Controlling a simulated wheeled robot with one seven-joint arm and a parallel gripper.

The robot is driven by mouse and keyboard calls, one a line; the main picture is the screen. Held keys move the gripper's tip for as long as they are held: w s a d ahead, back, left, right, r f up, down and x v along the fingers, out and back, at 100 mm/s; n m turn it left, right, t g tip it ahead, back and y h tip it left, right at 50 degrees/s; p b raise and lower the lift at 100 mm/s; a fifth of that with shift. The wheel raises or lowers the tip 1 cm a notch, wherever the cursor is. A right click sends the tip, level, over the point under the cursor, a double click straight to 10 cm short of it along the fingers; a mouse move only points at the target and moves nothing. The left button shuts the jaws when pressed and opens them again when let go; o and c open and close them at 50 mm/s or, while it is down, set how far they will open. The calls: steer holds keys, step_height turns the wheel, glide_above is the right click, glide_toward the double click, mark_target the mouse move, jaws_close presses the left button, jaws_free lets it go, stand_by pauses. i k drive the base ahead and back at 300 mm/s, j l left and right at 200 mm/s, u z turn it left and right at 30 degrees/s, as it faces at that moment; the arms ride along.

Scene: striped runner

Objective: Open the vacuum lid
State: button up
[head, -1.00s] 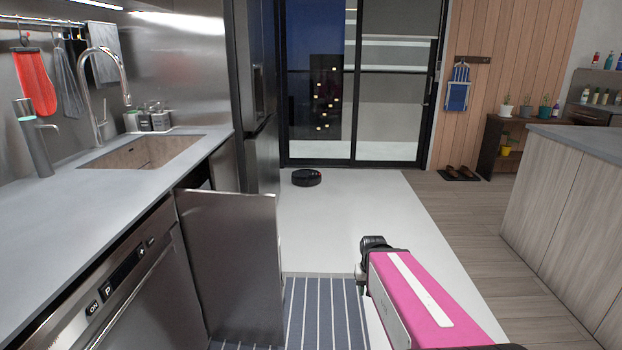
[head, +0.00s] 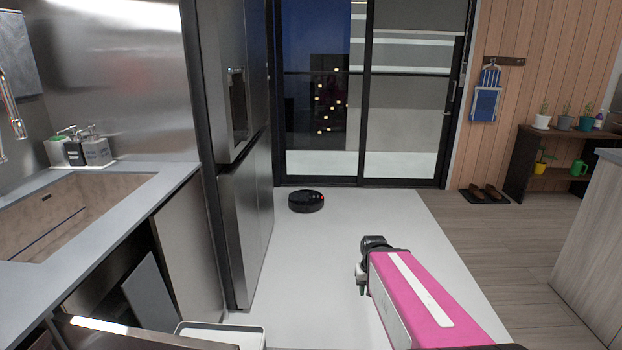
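A round black robot vacuum (head: 306,201) with a small red spot lies on the pale floor, in front of the glass sliding door. Its lid looks closed, but it is too small to be sure. My arm with its pink cover reaches in from the lower right. Its dark end, with my gripper (head: 362,275), is well short of the vacuum, nearer to me and to its right. The fingers are too small and turned away to show whether they are open or shut.
The steel fridge (head: 245,150) and the sink counter (head: 185,175) line the left side. An open cabinet door (head: 150,290) and a pale bin (head: 222,333) stand low at front left. A wooden counter (head: 590,240) is at right. The pale floor (head: 320,255) towards the vacuum is clear.

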mark_target(294, 196)
steer(key=i, duration=3.6)
steer(key=i+u, duration=0.25)
steer(key=i+l+u, duration=0.15)
steer(key=i+u, duration=0.15)
steer(key=i, duration=0.1)
